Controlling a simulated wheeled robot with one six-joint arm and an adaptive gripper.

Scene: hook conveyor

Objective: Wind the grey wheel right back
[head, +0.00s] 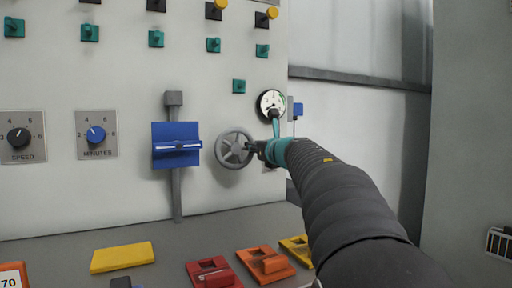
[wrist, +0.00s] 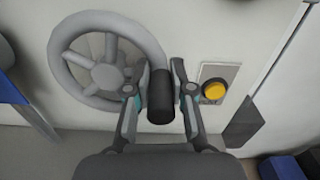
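The grey wheel (head: 233,148) is a spoked handwheel mounted on the pale panel, left of my gripper (head: 262,149) in the head view. In the wrist view the wheel (wrist: 100,62) fills the upper left. Its dark crank handle (wrist: 160,98) stands out from the right side of the rim, towards the camera. My gripper (wrist: 160,82) has one finger on each side of this handle, and the fingertips lie close against it near the rim. The gripper looks shut on the handle. In the head view the handle is hidden by my gripper.
A round gauge (head: 271,103) sits above my gripper, and a blue lever plate (head: 176,145) is left of the wheel. A yellow button (wrist: 214,90) is close to the right finger. Red, orange and yellow blocks (head: 266,264) line the ledge below.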

